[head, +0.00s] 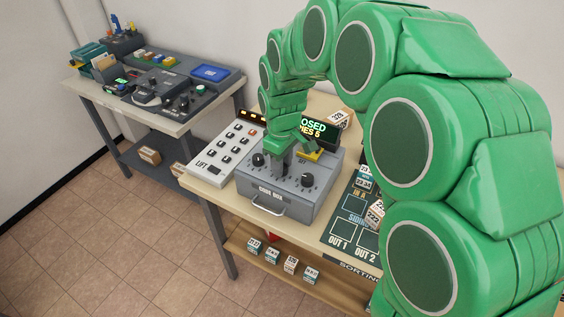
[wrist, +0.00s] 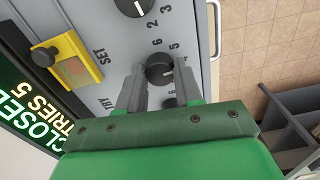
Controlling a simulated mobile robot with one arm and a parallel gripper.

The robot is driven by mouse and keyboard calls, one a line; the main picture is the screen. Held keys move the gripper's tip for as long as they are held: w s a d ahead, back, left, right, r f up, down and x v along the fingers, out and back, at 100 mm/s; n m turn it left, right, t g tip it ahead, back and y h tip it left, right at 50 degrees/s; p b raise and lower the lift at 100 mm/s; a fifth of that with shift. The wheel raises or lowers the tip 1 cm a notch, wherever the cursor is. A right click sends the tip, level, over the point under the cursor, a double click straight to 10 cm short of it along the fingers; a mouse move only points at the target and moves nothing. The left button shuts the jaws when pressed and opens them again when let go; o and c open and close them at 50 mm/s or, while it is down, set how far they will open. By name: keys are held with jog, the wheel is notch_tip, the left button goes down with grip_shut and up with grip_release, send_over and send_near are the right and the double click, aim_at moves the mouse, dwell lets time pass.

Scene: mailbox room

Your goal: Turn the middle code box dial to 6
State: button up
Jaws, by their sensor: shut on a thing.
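The grey code box (head: 310,207) stands on the table with a row of black dials on top and a handle in front. My gripper (head: 281,168) reaches straight down onto its top and hides the middle dial in the head view. In the wrist view the middle dial (wrist: 160,70) sits between the two fingers of my gripper (wrist: 158,82), which are shut on it. Digits including 6 and 5 are printed around it; its pointer is hard to read. One outer dial (wrist: 133,6) is at the top edge; the other (wrist: 172,102) is partly hidden by my gripper.
A display (wrist: 28,105) beside the box reads CLOSED, TRIES 5. A yellow SET piece (wrist: 75,62) with a dark knob is on the box. The white LIFT panel (head: 222,148) is left, a dark sorting board (head: 349,215) right. Several small blocks lie on the shelf below (head: 275,272).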

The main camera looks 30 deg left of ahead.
jog(key=n, duration=1.1)
jog(key=shift+n, duration=1.9)
jog(key=o, duration=1)
jog(key=shift+o, duration=0.2)
jog(key=shift+r, duration=0.1)
jog(key=shift+r, duration=3.85)
